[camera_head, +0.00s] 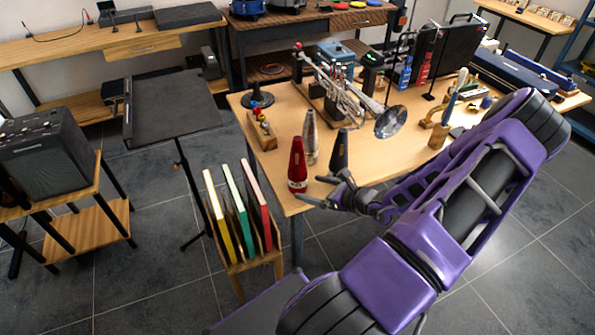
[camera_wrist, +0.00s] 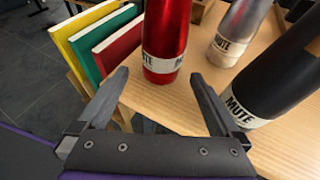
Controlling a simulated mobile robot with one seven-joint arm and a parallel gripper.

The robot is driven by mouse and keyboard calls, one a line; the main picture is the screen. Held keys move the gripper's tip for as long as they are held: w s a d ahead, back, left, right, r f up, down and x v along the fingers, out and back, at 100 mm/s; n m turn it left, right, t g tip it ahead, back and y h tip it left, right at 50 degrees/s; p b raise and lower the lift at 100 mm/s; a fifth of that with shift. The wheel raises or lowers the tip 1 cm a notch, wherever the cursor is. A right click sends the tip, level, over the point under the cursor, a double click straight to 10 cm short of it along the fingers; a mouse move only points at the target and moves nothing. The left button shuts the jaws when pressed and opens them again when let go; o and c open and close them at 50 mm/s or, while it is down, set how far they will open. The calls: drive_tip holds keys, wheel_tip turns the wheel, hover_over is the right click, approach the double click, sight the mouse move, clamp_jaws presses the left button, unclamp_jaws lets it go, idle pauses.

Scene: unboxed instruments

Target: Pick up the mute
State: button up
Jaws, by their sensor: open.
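Three cone-shaped mutes stand upright near the front left corner of the wooden table (camera_head: 268,112). The red mute (camera_head: 297,165) is nearest the edge, the silver mute (camera_head: 310,138) is behind it and the black mute (camera_head: 340,150) is to the right. My gripper (camera_head: 314,190) is open and empty at the table's front edge, just before the red mute. In the wrist view my gripper (camera_wrist: 158,82) has the red mute (camera_wrist: 166,25) ahead, between and beyond its fingertips. The silver mute (camera_wrist: 238,28) and black mute (camera_wrist: 275,85) show to the right, each with a "MUTE" label.
A trumpet (camera_head: 340,90) lies on a stand behind the mutes. A small wooden holder (camera_head: 262,132) stands left of them. A rack with yellow, green and red books (camera_head: 236,205) stands left of the table. A music stand (camera_head: 172,105) is further left.

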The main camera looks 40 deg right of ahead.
sight(297, 181)
drive_tip(key=shift+x, duration=3.5)
drive_tip(key=shift+d+r, duration=0.1)
drive_tip(key=shift+r, duration=0.1)
drive_tip(key=c, duration=1.3)
drive_tip(key=shift+c, duration=0.5)
drive_tip(key=shift+r, duration=0.2)
